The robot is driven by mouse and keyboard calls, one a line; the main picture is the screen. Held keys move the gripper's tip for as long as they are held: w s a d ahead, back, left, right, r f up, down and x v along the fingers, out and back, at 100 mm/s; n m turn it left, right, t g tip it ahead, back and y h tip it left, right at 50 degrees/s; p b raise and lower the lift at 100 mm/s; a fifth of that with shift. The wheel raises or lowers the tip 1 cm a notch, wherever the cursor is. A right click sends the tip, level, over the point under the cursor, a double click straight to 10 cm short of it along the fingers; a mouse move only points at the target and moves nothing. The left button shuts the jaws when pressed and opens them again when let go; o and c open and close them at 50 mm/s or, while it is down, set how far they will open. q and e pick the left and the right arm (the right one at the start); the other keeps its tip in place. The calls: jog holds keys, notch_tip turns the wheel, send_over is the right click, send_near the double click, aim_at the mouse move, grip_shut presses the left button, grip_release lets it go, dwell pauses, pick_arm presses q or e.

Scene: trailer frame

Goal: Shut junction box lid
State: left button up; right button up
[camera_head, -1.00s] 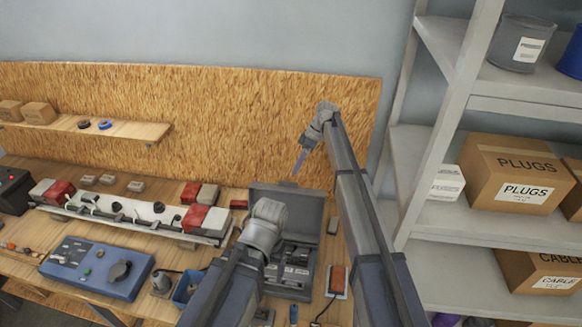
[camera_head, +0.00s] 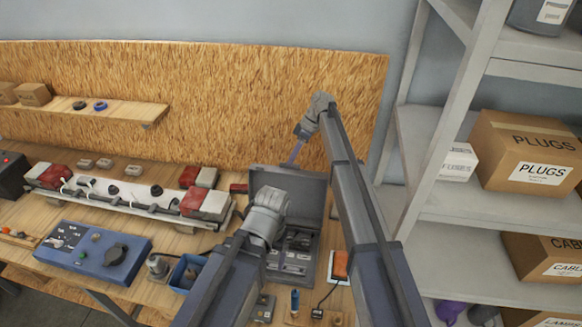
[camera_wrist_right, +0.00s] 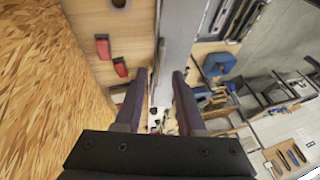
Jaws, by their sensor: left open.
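The grey junction box (camera_head: 292,262) stands on the bench, its compartments showing. Its lid (camera_head: 312,188) is raised, standing up at the back of the box. My right gripper (camera_head: 291,163) is above the lid's top edge, pointing down. In the right wrist view its two fingers (camera_wrist_right: 160,92) are apart, with the grey lid (camera_wrist_right: 182,35) seen in and beyond the gap. I cannot tell whether they touch it. My left gripper (camera_head: 266,218) is in front of the box and hides part of its left side and lid. Its fingertips are mostly hidden.
A white light bar (camera_head: 125,192) with red-and-white end lamps lies left of the box. A blue control panel (camera_head: 92,252) and blue bin (camera_head: 186,273) are at the front left. An orange-and-white item (camera_head: 339,266) is right of the box. Shelving (camera_head: 450,207) stands right.

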jog(key=shift+b+x, duration=0.45)
jog(key=shift+x, duration=0.55)
grip_shut()
dwell(0.7)
